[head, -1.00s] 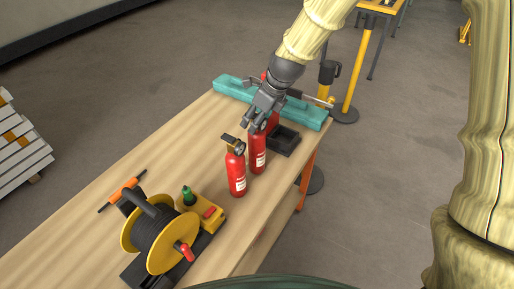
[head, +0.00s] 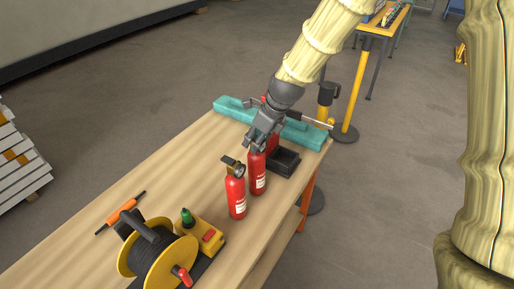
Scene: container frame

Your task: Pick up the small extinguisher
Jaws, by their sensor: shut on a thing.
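Two small red extinguishers with white labels stand side by side on the wooden table. The nearer extinguisher (head: 236,197) is upright, with a black valve and gauge on top, and is free of my gripper. The farther extinguisher (head: 257,176) is upright just behind it and to the right. My gripper (head: 258,146) comes down from above and is shut on the top of the farther extinguisher, hiding its valve. I cannot tell whether its base touches the table. Another red thing (head: 272,142) shows partly behind my gripper; its shape is mostly hidden.
A black open tray (head: 285,162) lies right of the held extinguisher. A teal long case (head: 304,135) lies along the table's far end.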

